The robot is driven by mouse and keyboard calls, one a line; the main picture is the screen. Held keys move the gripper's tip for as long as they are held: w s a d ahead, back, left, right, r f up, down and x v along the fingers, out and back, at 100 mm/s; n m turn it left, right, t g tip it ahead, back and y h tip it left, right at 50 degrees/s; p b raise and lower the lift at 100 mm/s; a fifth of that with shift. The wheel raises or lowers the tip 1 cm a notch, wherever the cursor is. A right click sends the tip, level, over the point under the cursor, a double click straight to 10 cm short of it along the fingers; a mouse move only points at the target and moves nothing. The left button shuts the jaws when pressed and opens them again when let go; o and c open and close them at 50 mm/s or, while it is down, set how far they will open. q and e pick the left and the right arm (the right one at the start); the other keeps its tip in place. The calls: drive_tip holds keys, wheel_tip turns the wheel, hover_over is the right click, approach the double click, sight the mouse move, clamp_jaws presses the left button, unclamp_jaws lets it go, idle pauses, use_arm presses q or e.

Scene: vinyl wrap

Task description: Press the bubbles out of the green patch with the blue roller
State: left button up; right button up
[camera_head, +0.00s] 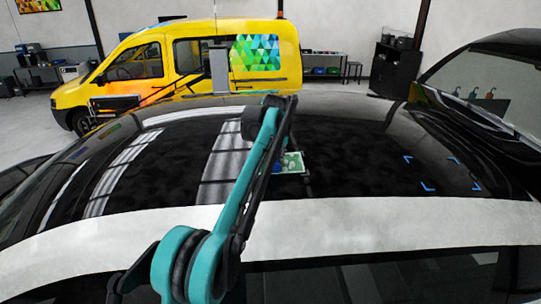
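The green patch (293,162) lies on the glossy black car roof, right of my arm, which covers its left side. A small dark blue shape (279,163) shows at the patch's left edge beside the arm; I cannot tell if it is the blue roller or print on the patch. One teal and black arm of mine rises from the lower left and bends over the roof in front of the patch. Its gripper end is mostly hidden behind its own links, so its fingers cannot be made out. My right gripper is not in view.
The black car roof (364,140) fills the middle. Blue corner marks (428,188) outline an empty area at its right. A pale strip (400,220) runs along the near roof edge. A yellow van (180,60) with a coloured triangle pattern stands behind. The right roof is clear.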

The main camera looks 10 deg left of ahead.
sight(296, 159)
use_arm(q)
drive_tip(key=shift+w+d+p, duration=0.25)
drive_tip(key=shift+d+p, duration=0.15)
drive_tip(key=shift+d, duration=0.55)
drive_tip(key=shift+w+d+r+p, duration=0.15)
drive_tip(key=shift+d+p, duration=0.3)
drive_tip(key=shift+d, duration=0.65)
drive_tip(key=shift+w+d, duration=0.25)
drive_tip(key=shift+d, duration=0.8)
drive_tip(key=shift+w+d, duration=0.25)
drive_tip(key=shift+d, duration=0.8)
